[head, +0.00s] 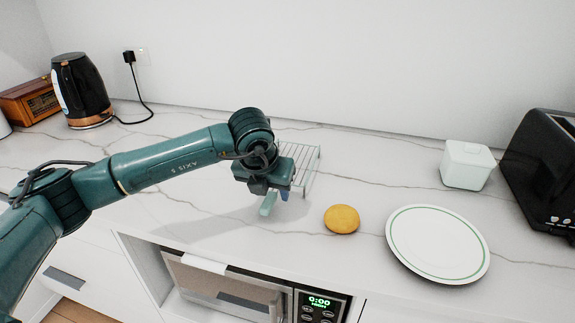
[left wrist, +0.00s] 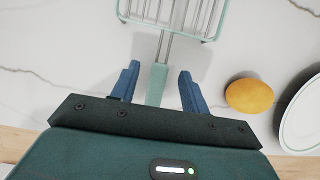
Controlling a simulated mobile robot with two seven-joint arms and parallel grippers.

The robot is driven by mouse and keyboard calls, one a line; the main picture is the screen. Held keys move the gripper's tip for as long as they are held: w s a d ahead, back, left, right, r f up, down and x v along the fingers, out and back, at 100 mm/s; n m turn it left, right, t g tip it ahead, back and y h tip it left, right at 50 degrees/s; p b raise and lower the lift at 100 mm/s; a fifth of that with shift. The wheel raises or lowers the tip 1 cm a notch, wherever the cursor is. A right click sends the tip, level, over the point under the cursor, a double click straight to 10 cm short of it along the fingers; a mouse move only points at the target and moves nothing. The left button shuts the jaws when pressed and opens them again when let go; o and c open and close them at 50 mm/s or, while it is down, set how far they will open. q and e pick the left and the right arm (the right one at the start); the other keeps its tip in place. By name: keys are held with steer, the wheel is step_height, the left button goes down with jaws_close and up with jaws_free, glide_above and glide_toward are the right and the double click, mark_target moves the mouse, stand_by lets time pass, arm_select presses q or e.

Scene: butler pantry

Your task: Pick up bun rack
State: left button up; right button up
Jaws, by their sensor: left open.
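The bun rack is a pale green wire rack (head: 305,160) with a flat handle (head: 268,204), on the white counter, partly hidden behind my left gripper in the head view. In the left wrist view the wire rack (left wrist: 172,14) is at the top, and its handle (left wrist: 157,84) points down toward me. My left gripper (head: 275,197) is open above the handle. In the left wrist view its two blue fingers (left wrist: 157,84) stand on either side of the handle, with a gap on each side. My right gripper is in neither view.
A golden bun (head: 341,219) lies right of the rack, with a green-rimmed plate (head: 438,244) beside it. A black kettle (head: 81,90) stands at the back left. A microwave (head: 240,290) sits below the counter.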

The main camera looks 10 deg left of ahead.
mark_target(272, 194)
arm_select(q)
steer(key=shift+x, duration=1.55)
steer(key=shift+r, duration=0.1)
steer(key=shift+c, duration=0.3)
jaws_close()
steer(key=shift+w, duration=0.1)
